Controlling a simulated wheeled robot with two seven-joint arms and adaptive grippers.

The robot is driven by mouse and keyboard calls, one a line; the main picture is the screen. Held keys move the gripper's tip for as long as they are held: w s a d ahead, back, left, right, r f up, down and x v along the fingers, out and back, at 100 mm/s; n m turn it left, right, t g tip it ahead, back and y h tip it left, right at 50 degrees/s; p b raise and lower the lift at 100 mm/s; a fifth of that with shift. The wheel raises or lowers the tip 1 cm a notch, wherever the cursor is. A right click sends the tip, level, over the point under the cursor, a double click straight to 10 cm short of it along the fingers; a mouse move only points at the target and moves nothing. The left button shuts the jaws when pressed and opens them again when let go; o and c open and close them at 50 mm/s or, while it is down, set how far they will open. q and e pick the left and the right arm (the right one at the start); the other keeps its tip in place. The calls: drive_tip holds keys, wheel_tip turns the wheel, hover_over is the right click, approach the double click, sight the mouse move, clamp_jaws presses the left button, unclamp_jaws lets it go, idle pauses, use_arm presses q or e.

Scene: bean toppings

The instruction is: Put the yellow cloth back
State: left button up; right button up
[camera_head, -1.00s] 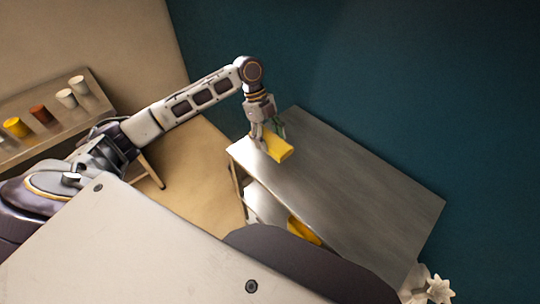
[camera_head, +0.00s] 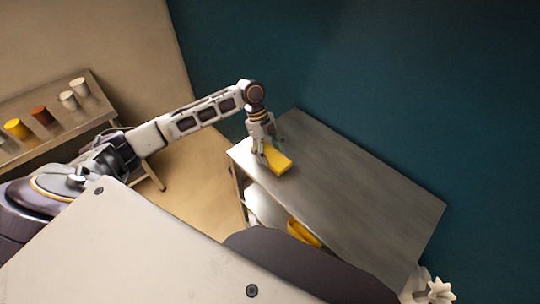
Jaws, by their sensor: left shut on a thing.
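The yellow cloth (camera_head: 279,161) is a small folded block at the left end of the metal table (camera_head: 355,190). My left gripper (camera_head: 265,155) points down over that end and is shut on the cloth's near-left end. The cloth is at or just above the tabletop; I cannot tell if it touches.
Under the tabletop, a lower shelf holds a yellow object (camera_head: 304,233) and a white one (camera_head: 264,205), both partly hidden. A shelf (camera_head: 82,123) at the left carries several cups. The rest of the metal tabletop is clear. A dark teal wall (camera_head: 400,80) stands behind.

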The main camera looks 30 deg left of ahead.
use_arm(q)
drive_tip(key=shift+f, duration=1)
use_arm(e)
drive_tip(key=shift+s, duration=0.95)
use_arm(q)
drive_tip(key=shift+f, duration=0.1)
